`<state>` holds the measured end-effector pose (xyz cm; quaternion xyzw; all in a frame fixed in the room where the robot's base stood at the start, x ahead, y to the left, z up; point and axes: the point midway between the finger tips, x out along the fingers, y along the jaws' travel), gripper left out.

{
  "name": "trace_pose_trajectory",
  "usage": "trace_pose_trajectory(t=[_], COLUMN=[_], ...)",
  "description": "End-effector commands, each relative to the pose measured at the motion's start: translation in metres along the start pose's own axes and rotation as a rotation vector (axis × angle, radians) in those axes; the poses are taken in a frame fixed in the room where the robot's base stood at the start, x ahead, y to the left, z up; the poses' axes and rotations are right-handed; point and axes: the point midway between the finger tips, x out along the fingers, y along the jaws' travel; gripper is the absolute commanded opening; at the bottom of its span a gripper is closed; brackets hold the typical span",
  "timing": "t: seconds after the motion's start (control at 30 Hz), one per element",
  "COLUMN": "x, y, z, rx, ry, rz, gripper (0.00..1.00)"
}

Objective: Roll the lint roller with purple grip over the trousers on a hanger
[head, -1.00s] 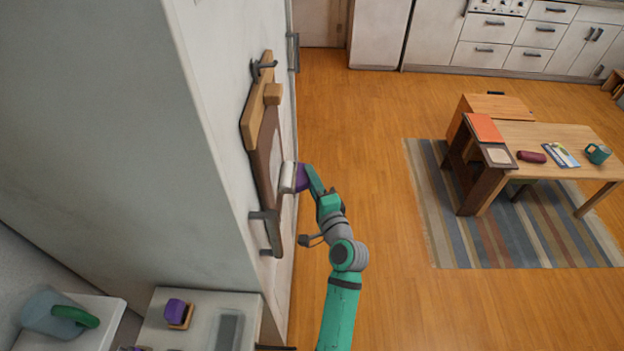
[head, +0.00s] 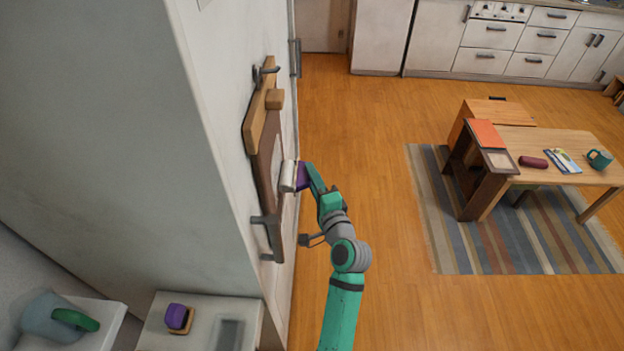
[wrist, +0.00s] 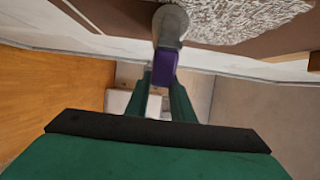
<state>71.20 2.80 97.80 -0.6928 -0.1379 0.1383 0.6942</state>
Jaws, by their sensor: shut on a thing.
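The brown trousers (head: 266,160) hang against the pale wall panel from a wooden hanger (head: 257,112). A pale, rough patch (wrist: 245,18) lies on the brown cloth (wrist: 215,50) in the wrist view. My gripper (head: 309,178) is shut on the purple grip (head: 302,176) of the lint roller, which also shows in the wrist view (wrist: 164,68). The white roller head (head: 288,175) points left at the trousers, around their mid-height. It is at or very near the cloth; I cannot tell whether it touches. The gripper's fingers partly hide the grip.
Metal hooks stick out of the panel above (head: 265,74) and below (head: 266,221) the roller. A purple-topped item (head: 177,316) and a jug with a green handle (head: 50,318) stand at the lower left. Wooden floor (head: 380,120) to the right is open.

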Motion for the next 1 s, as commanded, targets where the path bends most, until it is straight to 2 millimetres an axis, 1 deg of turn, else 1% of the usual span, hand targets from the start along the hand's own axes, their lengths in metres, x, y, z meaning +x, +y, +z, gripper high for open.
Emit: trace_pose_trajectory(t=[0.03, 0.13, 0.57, 1.0], x=[0.001, 0.001, 0.001, 0.001], y=[-0.004, -0.008, -0.009, -0.029], z=[0.002, 0.002, 0.002, 0.004], rx=[-0.001, -0.001, 0.000, -0.001], ry=[-0.004, -0.004, -0.004, -0.005], rz=[-0.003, -0.002, -0.001, -0.001], gripper=[0.00, 0.00, 0.00, 0.00])
